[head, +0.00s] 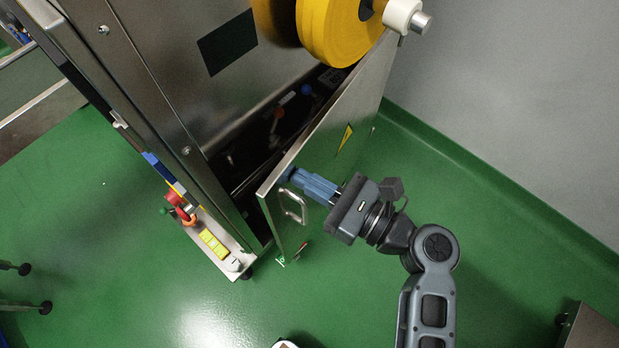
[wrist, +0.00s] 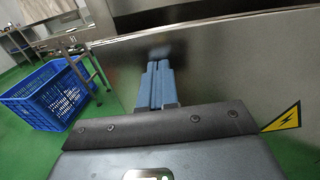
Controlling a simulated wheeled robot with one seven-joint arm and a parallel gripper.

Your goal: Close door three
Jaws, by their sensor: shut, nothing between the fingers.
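Door three, as I take it, is the grey metal door (head: 325,135) low on the machine. It stands partly open, with dark space and small coloured knobs showing behind it. It has a metal handle (head: 291,205) near its free edge and a yellow warning sign. My gripper (head: 290,176) is shut and empty, with its blue fingertips at the outer face of the door, just above the handle. In the wrist view the blue fingers (wrist: 159,85) point at the door panel (wrist: 215,70); whether they touch it I cannot tell.
A yellow roll (head: 335,30) hangs above the door. A red emergency button (head: 175,199) sits on the machine's front left corner. A blue crate (wrist: 45,95) stands on the green floor in the wrist view. A grey wall is at the right, with free floor before it.

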